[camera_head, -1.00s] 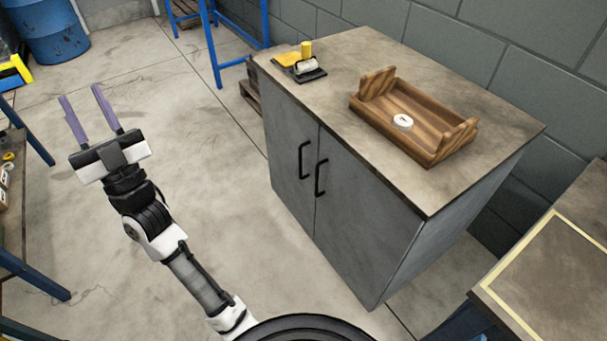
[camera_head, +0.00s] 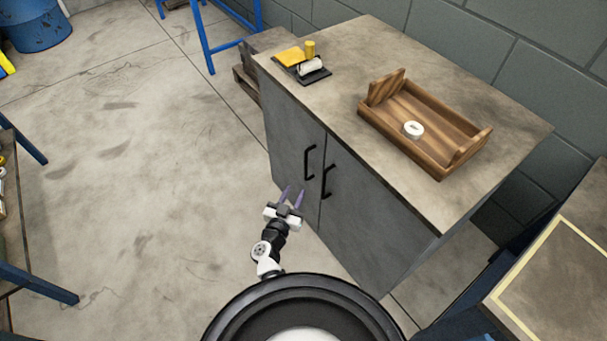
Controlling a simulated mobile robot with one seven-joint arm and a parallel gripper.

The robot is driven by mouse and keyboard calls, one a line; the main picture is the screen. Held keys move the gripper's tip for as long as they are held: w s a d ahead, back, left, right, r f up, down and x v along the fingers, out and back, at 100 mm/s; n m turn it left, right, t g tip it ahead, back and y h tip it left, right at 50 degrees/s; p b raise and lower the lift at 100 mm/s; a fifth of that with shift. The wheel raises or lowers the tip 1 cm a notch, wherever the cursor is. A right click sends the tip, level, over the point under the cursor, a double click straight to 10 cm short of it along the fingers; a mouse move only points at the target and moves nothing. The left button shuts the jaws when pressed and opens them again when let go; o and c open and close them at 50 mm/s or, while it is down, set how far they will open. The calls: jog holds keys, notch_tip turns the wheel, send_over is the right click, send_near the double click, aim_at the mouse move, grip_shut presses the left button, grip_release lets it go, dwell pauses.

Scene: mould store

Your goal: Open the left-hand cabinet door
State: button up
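The grey cabinet (camera_head: 400,216) stands right of centre with both of its doors shut. The left-hand door (camera_head: 289,140) has a black vertical bar handle (camera_head: 309,162) near the middle seam. The right-hand door (camera_head: 362,215) has a matching black handle (camera_head: 327,182). My gripper (camera_head: 292,190) is in front of the lower part of the left-hand door, below and a little left of its handle. Its two purple fingers are apart with nothing visible between them. I cannot tell how far the fingertips are from the door.
On the cabinet top are a wooden tray (camera_head: 395,145) holding a white round object (camera_head: 413,129), and a black pad (camera_head: 312,77) with yellow items. A bench with a yellow-edged top (camera_head: 560,290) stands at the right. The floor (camera_head: 150,180) left of the cabinet is clear.

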aim_at(306, 169)
jog(key=b+x, duration=0.4)
jog(key=x, duration=0.4)
jog(key=shift+w+f, duration=0.1)
jog(key=shift+f, duration=0.1)
jog(key=shift+w+d+r, duration=0.15)
jog(key=shift+w+d, duration=0.05)
jog(key=shift+w, duration=0.4)
jog(key=shift+c, duration=0.3)
grip_shut()
